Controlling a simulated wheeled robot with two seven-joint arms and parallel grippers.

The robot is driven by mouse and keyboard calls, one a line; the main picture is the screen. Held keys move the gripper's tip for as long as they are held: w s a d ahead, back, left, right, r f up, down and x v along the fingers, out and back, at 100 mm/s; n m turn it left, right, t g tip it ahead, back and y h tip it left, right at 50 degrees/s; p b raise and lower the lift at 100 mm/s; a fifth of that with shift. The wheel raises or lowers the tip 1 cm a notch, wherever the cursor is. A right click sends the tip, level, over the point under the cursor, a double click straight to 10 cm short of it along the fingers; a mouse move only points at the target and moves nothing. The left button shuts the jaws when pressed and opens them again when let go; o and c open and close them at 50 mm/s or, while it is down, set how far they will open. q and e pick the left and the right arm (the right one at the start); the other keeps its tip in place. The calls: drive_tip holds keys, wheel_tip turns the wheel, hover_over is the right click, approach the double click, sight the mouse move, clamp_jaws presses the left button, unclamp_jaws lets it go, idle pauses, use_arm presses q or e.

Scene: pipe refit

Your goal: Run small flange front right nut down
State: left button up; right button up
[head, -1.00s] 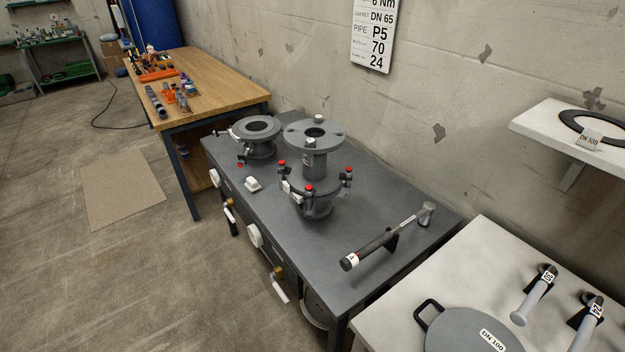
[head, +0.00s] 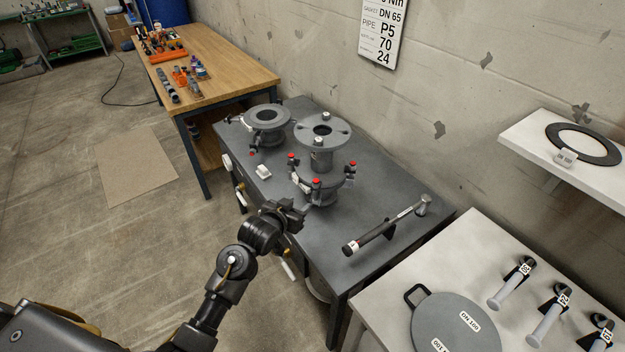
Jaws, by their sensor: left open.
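A grey flanged pipe piece (head: 322,132) stands upright on the dark grey bench. Its lower flange (head: 329,190) carries several bolts with red ends, one at its front (head: 316,183), one at its right (head: 352,165) and one at its left (head: 292,157). A shorter grey flange (head: 267,115) stands behind and to the left. I cannot tell the individual nuts apart from the bolts at this size. My left gripper (head: 297,211) is open and empty, in front of and below the lower flange, apart from it near the bench's front edge. My right gripper is not in view.
A torque wrench (head: 385,229) rests on a stand at the bench's right. A small white block (head: 263,172) lies left of the pipe piece. A pale table (head: 385,300) with a grey disc (head: 450,322) and handled tools stands at lower right. The wall runs behind.

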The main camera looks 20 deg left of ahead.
sight(315, 183)
use_arm(q)
drive_tip(key=shift+t, duration=0.3)
drive_tip(key=x, duration=0.3)
drive_tip(key=r+p+x, duration=0.1)
drive_tip(key=x, duration=0.2)
drive_tip(key=w+r+x, duration=0.1)
drive_tip(key=x, duration=0.3)
drive_tip(key=shift+d+r+p, duration=0.15)
drive_tip(key=shift+d+p, duration=0.05)
drive_tip(key=shift+p, duration=0.1)
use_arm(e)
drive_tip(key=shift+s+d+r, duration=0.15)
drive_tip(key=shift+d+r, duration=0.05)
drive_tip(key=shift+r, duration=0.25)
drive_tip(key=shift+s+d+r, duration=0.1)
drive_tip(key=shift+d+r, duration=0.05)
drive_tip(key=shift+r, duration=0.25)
use_arm(q)
clamp_jaws()
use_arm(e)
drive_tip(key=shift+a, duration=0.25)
use_arm(q)
drive_tip(key=shift+a+h, duration=0.15)
drive_tip(key=shift+h, duration=0.15)
